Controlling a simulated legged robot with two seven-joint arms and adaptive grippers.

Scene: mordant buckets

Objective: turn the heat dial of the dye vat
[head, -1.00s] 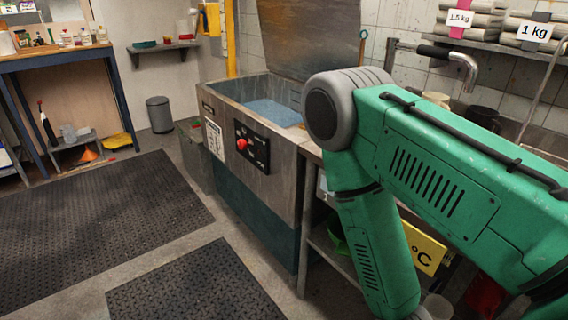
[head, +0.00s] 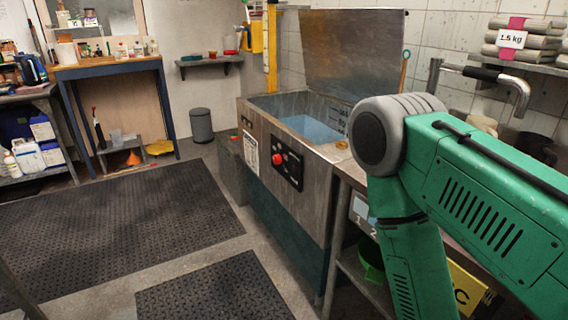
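The dye vat (head: 310,210) is a steel tank with its lid raised, standing right of centre, with blue liquid inside. On its front is a black control panel (head: 287,171) with a red knob (head: 278,159) and smaller marks too small to read. Which part is the heat dial I cannot tell for sure. My green right arm (head: 470,190) fills the right side, bent, with its lower link going down out of the frame. Neither gripper is in view. Nothing of mine touches the vat's panel.
Black floor mats (head: 120,225) lie left of and in front of the vat. A bench (head: 365,180) adjoins the vat on the right. A grey bin (head: 201,125) stands behind. A blue-framed table (head: 105,68) and a shelf with bottles are at left. The floor before the vat is clear.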

